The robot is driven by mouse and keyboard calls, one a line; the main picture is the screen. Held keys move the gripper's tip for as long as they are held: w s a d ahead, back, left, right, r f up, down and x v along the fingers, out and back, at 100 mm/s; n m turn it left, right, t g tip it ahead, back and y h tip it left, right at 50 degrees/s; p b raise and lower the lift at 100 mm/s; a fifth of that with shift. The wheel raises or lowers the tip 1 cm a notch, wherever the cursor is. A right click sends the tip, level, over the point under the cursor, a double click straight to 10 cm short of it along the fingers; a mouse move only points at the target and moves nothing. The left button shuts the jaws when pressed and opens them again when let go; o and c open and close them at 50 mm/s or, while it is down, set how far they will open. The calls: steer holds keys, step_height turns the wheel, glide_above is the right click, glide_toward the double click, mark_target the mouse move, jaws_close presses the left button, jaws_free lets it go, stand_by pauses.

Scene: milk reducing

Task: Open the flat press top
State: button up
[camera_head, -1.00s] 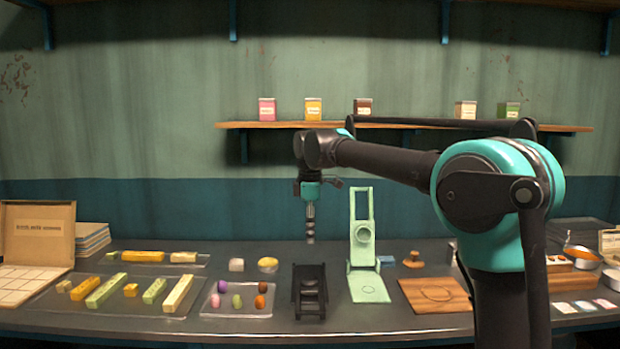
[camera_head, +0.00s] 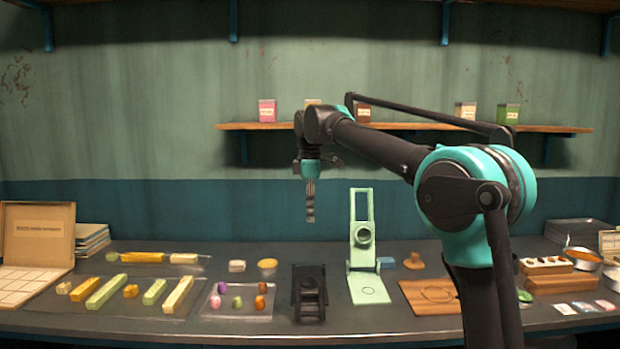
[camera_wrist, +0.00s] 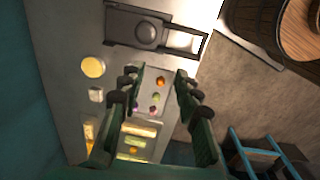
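A black press (camera_head: 309,292) lies on the counter's middle, with a round knob or disc on it. It also shows at the top of the wrist view (camera_wrist: 125,33), with a handle frame at its right. A pale green press (camera_head: 364,255) stands to its right, its upper plate upright and its base flat. I cannot tell for sure which one is the flat press. My gripper (camera_head: 310,214) hangs pointing down, high above and behind the black press, touching nothing. In the wrist view my gripper (camera_wrist: 160,92) has its fingers spread apart with nothing between them.
A clear tray of small coloured pieces (camera_head: 215,307) lies left of the black press. A wooden board (camera_head: 415,308) lies right of the green press. A shelf with small boxes (camera_head: 240,126) is on the wall behind. Bars on a tray (camera_head: 60,311) lie at left.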

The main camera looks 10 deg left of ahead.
steer(key=w+r, duration=0.3)
steer(key=r, duration=0.5)
steer(key=shift+w+a+r, duration=0.3)
steer(key=shift+a+r, duration=0.1)
steer(key=shift+a, duration=0.05)
stand_by(0.4)
stand_by(0.3)
